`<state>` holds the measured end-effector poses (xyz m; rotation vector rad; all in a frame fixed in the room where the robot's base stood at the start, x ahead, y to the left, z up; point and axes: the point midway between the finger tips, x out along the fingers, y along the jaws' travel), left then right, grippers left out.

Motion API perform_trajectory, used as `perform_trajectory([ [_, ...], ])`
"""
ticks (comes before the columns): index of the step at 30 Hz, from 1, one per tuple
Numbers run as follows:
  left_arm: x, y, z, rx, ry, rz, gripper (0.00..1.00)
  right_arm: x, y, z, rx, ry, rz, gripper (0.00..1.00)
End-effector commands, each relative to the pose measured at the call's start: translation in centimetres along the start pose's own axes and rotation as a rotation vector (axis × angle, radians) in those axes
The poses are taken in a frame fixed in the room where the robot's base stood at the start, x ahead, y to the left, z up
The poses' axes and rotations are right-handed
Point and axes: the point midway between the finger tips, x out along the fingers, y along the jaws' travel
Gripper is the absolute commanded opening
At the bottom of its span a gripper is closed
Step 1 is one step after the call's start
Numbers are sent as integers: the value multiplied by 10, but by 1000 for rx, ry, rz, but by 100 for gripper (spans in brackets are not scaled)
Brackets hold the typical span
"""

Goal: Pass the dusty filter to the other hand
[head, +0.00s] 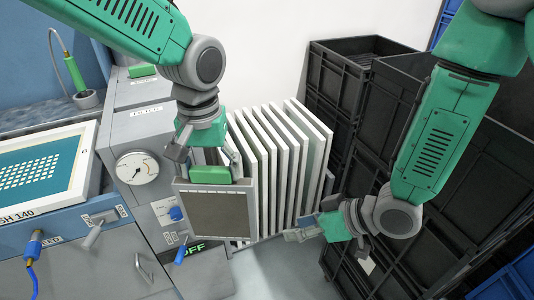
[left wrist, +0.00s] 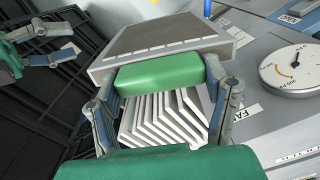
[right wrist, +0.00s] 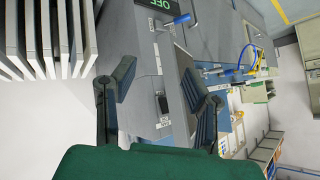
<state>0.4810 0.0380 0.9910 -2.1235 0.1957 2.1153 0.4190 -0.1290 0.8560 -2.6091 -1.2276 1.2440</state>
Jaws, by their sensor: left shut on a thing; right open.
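The dusty filter (head: 217,213) is a flat square panel with a grey frame, a dark brown face and a green handle (head: 210,174). My left gripper (head: 203,165) is shut on the green handle, and the filter hangs below it in the head view. In the left wrist view the filter (left wrist: 170,42) lies beyond the fingers, with the green handle (left wrist: 160,75) between them. My right gripper (head: 302,234) is open and empty, to the right of the filter and apart from it. In the right wrist view its two fingers (right wrist: 160,95) are spread with nothing between them.
Several white-framed panels (head: 296,130) stand upright in a row behind the filter. Black crates (head: 335,90) are stacked at the right, close to my right arm. A grey machine with a dial (head: 137,168) and a blue knob (head: 176,213) stands at the left. A printing screen (head: 88,150) lies further left.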

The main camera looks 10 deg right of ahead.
Motion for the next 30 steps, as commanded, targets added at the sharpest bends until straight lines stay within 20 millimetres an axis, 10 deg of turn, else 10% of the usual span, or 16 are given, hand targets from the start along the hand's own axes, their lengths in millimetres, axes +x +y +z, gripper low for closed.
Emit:
perform_trajectory([
  [3,0,0,0,0,1,0,17,-13,-20,-69,-181,120,-123,41],
  [10,0,0,0,0,1,0,17,-46,-58,-144,-479,235,-295,41],
  [19,0,0,0,0,1,0,17,-56,-77,-167,-611,259,-360,41],
  [30,0,0,0,0,1,1,17,2,-104,-174,-610,256,-363,41],
])
